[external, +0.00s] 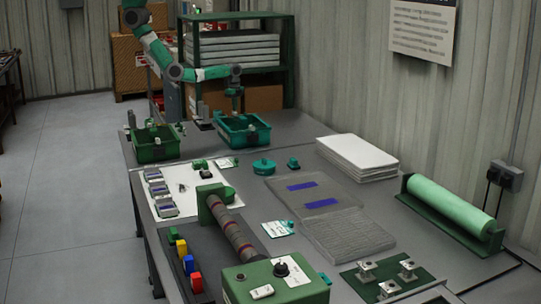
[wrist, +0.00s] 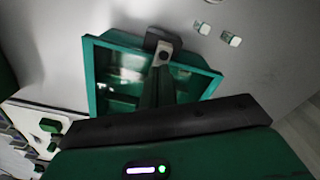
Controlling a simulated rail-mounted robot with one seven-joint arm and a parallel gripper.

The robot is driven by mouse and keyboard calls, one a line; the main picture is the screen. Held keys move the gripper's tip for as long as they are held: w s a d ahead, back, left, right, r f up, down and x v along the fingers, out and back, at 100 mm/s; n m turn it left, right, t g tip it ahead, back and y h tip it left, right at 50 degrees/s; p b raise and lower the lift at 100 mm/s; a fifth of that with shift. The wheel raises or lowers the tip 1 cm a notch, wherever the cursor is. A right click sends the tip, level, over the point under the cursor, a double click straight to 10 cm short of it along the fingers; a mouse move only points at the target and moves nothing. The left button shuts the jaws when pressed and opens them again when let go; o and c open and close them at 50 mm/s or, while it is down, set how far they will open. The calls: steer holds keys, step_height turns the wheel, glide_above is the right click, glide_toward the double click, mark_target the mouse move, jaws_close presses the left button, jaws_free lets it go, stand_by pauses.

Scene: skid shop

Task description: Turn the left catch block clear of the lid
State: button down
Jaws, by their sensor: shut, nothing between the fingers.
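My gripper (external: 235,92) is shut and empty, pointing down above the right-hand green bin (external: 259,141) at the far end of the bench. In the wrist view its closed fingers (wrist: 162,52) show over an open green bin (wrist: 103,92). I cannot clearly identify the lid or its left catch block. A green box (external: 240,284) at the front of the bench has a dark knob (external: 281,270) and a small white block (external: 262,291) on top. My gripper is far from that box.
A second green bin (external: 146,154) stands to the left. A striped roller (external: 232,232), coloured blocks (external: 188,264) and a plate with several metal fittings (external: 385,283) occupy the near bench. White sheets (external: 357,153) and a green roll (external: 447,210) lie right.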

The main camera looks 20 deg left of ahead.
steer(key=shift+f+b, duration=0.35)
steer(key=shift+f, duration=0.3)
steer(key=shift+r+p, duration=0.4)
steer(key=shift+p, duration=0.25)
steer(key=shift+s+a, duration=0.1)
steer(key=shift+s+a+p, duration=0.3)
steer(key=shift+s+p, duration=0.25)
steer(key=shift+p, duration=0.2)
steer(key=shift+s+a+p, duration=0.3)
steer(key=shift+s+p, duration=0.25)
steer(key=shift+p, duration=0.2)
steer(key=shift+f, duration=0.1)
steer(key=shift+f, duration=0.15)
steer(key=shift+f+b, duration=0.5)
steer(key=shift+f, duration=0.2)
steer(key=shift+w, duration=0.1)
